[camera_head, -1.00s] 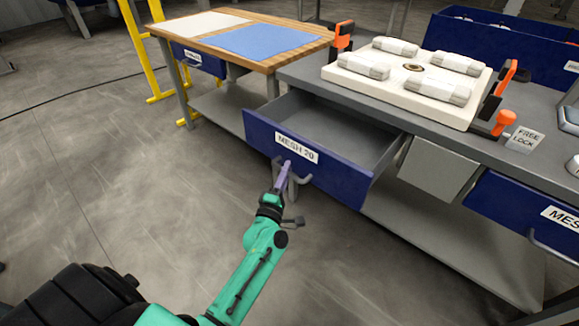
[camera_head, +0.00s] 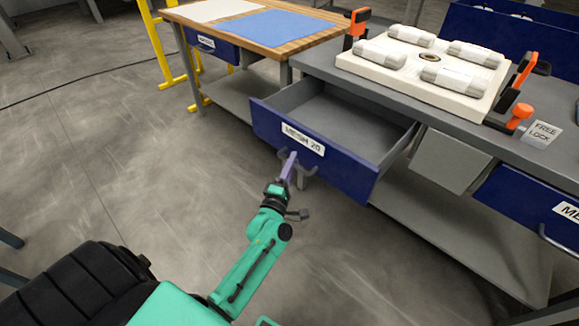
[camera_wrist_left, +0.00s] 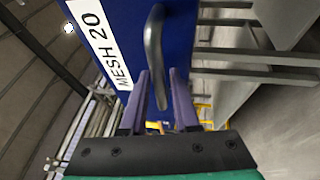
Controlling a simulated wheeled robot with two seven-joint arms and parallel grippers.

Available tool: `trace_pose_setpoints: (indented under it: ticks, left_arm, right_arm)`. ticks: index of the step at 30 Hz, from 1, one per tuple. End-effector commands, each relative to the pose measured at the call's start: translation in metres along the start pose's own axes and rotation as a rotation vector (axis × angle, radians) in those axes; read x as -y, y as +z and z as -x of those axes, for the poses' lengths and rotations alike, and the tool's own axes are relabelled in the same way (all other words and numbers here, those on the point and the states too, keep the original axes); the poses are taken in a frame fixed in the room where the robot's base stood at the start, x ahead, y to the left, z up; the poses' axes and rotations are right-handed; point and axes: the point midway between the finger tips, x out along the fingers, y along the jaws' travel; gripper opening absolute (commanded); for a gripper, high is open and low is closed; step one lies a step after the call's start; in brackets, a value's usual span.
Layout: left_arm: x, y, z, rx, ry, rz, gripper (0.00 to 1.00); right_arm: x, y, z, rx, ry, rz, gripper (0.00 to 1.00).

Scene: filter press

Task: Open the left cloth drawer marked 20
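The blue drawer marked MESH 20 (camera_head: 315,150) is pulled out of the grey bench, its empty inside showing from above. Its label also shows in the left wrist view (camera_wrist_left: 100,40). The drawer has a grey bar handle (camera_wrist_left: 154,50) on its front. Contact on each side is hard to see. My right gripper is out of view.
A white plate with several wrapped rolls (camera_head: 425,72) lies on the grey bench (camera_head: 385,95), with orange clamps (camera_head: 519,115) beside it. Another blue drawer (camera_head: 520,205) is shut at right. A wooden-topped table (camera_head: 290,45) stands behind left. The floor in front is clear.

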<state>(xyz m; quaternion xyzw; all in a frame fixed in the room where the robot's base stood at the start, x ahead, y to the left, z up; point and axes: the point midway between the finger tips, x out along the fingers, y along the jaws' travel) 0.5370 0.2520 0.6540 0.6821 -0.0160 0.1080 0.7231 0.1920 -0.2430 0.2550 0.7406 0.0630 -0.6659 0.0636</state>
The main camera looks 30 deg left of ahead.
Motion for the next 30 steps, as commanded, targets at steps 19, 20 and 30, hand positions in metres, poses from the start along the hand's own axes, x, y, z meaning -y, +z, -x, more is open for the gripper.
trace_pose_setpoints:
  ticks: [19, 20, 30]
  left_arm:
    - [0.002, 0.0, 0.132, 0.002, -0.005, -0.002, 0.3]
    - [0.001, 0.0, 0.136, 0.001, -0.004, -0.001, 0.3]
    - [0.0, 0.0, 0.145, 0.001, -0.001, 0.0, 0.3]
  right_arm:
    - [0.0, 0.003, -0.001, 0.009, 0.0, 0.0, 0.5]
    - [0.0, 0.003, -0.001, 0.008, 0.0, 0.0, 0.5]
    - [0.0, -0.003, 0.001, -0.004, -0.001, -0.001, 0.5]
